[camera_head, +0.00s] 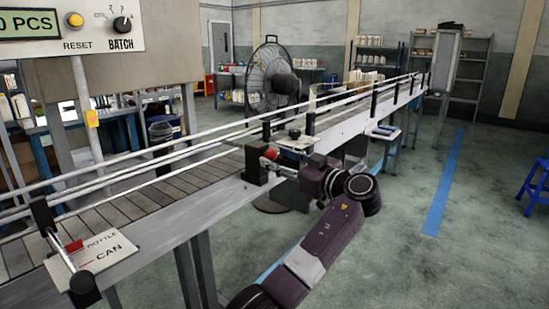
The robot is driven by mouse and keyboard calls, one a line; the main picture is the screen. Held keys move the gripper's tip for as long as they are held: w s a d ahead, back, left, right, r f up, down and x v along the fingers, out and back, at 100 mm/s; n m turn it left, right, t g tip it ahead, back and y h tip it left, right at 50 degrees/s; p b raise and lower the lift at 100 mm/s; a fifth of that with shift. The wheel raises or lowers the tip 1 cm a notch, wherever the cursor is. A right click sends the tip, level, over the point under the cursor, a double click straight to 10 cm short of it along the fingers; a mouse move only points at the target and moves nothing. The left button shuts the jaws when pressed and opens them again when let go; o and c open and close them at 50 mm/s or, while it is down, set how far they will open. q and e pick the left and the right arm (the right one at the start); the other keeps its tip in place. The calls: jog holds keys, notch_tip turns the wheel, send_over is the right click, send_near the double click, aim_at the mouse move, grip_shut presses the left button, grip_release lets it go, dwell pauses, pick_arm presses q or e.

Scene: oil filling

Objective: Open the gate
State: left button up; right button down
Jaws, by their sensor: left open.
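A conveyor (195,180) with white guide rails runs from the lower left to the back right. A small red knob (270,153) sits at its near side rail, beside a dark block. It seems to belong to a gate lever, but the gate itself is hard to make out. My left gripper (274,168) is at this red knob, with its open fingers close around or beside it; whether they touch it, I cannot tell. The gripper and wrist hide part of the mechanism. My right gripper is out of view.
A lever with a black knob (83,290) stands over a BOTTLE/CAN plate (95,251) at the lower left. A control panel (75,27) hangs at the upper left. A fan (272,80) stands behind the conveyor. A blue stool (536,186) is at right; floor between is clear.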

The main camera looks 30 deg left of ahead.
pick_arm(q)
jog(key=shift+x, duration=0.85)
grip_shut()
